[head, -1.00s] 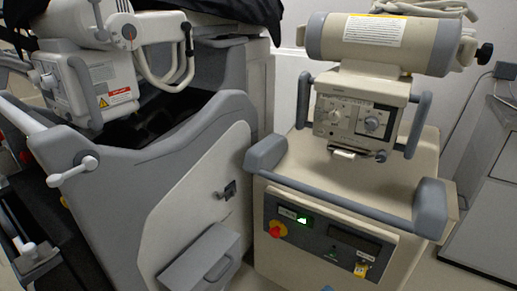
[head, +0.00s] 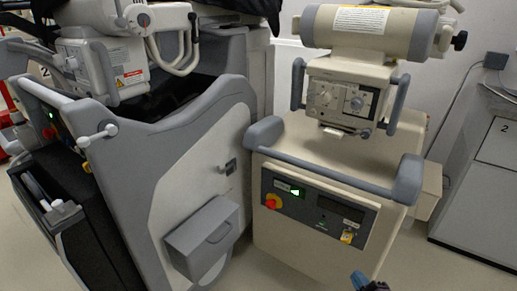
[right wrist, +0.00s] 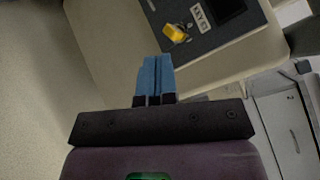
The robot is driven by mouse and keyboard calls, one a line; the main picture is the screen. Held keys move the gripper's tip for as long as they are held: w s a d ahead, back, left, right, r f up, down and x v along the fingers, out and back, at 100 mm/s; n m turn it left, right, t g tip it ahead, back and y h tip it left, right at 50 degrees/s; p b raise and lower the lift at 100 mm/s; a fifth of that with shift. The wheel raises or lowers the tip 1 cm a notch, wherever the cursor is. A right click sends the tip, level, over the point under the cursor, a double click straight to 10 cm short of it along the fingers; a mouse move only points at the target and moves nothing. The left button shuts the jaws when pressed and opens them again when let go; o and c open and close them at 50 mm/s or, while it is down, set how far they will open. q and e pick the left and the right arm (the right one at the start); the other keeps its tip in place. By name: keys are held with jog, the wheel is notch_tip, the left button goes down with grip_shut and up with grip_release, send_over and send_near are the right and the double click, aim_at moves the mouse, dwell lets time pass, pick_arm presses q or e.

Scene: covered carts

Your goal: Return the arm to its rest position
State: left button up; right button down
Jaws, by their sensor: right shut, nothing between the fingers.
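My right gripper (head: 370,283) shows at the bottom edge of the head view, in front of the beige cart. In the right wrist view its blue fingers (right wrist: 156,76) are together with nothing between them. They point toward the beige cart's dark control panel (right wrist: 205,30), which carries a yellow part (right wrist: 175,33); the fingers look apart from it. My left gripper is not in view.
The beige cart (head: 300,225) with a grey handle bar (head: 330,174) stands ahead. A grey and white machine (head: 165,170) stands at left. A grey cabinet (head: 480,200) is at right. Pale floor (head: 425,270) is clear between cart and cabinet.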

jog(key=s+d+n+g+y, duration=0.15)
jog(key=s+n+g, duration=0.35)
jog(key=s+n, duration=1.55)
jog(key=s+d+r+n+g+h, duration=0.1)
jog(key=s+r+n, duration=0.3)
jog(key=s, duration=0.5)
jog(key=s+d+r+n+g+h, duration=0.1)
jog(key=s+r+n+g+h, duration=0.1)
jog(key=s+n, duration=0.5)
jog(key=shift+a+m+t+h, duration=0.8)
jog(key=shift+a+m, duration=1.4)
jog(key=shift+m, duration=1.05)
pick_arm(q)
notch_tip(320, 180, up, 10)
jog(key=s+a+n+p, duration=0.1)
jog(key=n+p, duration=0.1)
jog(key=p, duration=1.4)
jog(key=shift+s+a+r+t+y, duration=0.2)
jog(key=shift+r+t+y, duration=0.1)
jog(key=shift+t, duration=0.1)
pick_arm(e)
notch_tip(320, 180, up, 10)
jog(key=d+m, duration=0.1)
jog(key=m, duration=0.1)
jog(key=shift+s+d+r+t, duration=0.15)
jog(key=shift+s+d+t, duration=0.05)
jog(key=shift+s+t, duration=0.2)
